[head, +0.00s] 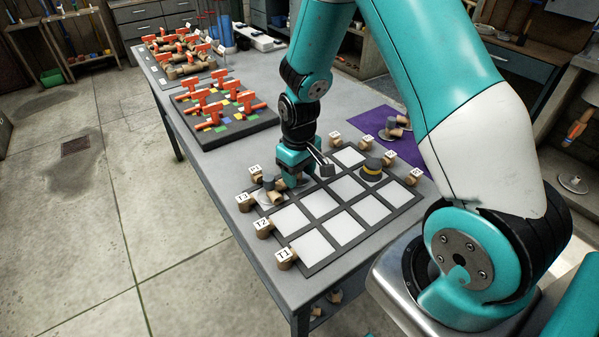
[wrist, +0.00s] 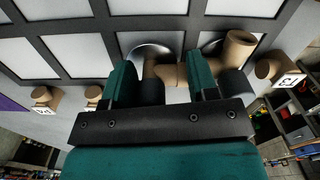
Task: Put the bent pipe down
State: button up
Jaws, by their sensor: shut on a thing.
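My gripper (head: 297,178) is low over the left far part of the gridded board (head: 337,233), near the T3 tag. In the wrist view my gripper (wrist: 178,85) is shut on the tan bent pipe (wrist: 168,73), which shows between the two dark fingers. A round metal disc (wrist: 150,50) shows at the pipe's far side. Whether the pipe rests on the board or hangs just above it, I cannot tell. In the head view my gripper mostly hides it. A second pipe piece (head: 268,184) with a disc base stands beside my gripper on the left.
A dark piece with a yellow band (head: 373,168) stands on the board. Tagged tan pegs, such as T1 (head: 285,257), line its edges. A purple mat (head: 370,122) with another pipe piece (head: 392,128) lies at the right. A dark tray (head: 225,112) with orange-handled pieces lies farther back.

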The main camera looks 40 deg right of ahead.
aim_at(299, 183)
jog(key=shift+f, duration=0.25)
jog(key=shift+f, duration=0.2)
jog(key=o, duration=0.8)
jog(key=shift+r, duration=0.15)
notch_tip(299, 183, up, 12)
jog(key=b, duration=0.1)
jog(key=s+a+r+n+y, duration=0.1)
jog(key=s+a+r, duration=0.3)
jog(key=s, duration=0.3)
jog(key=s+a+r+n+y, duration=0.1)
jog(key=s+a+r+n, duration=0.1)
jog(key=s+a+r, duration=0.2)
jog(key=s+a+r+n+y, duration=0.2)
jog(key=s+a+r, duration=0.1)
jog(key=s+a, duration=0.5)
jog(key=shift+s+a+r, duration=0.15)
jog(key=shift+s+r, duration=0.05)
jog(key=shift+s, duration=0.3)
jog(key=shift+s+a+r, duration=0.15)
jog(key=shift+s+r, duration=0.05)
jog(key=shift+s, duration=0.25)
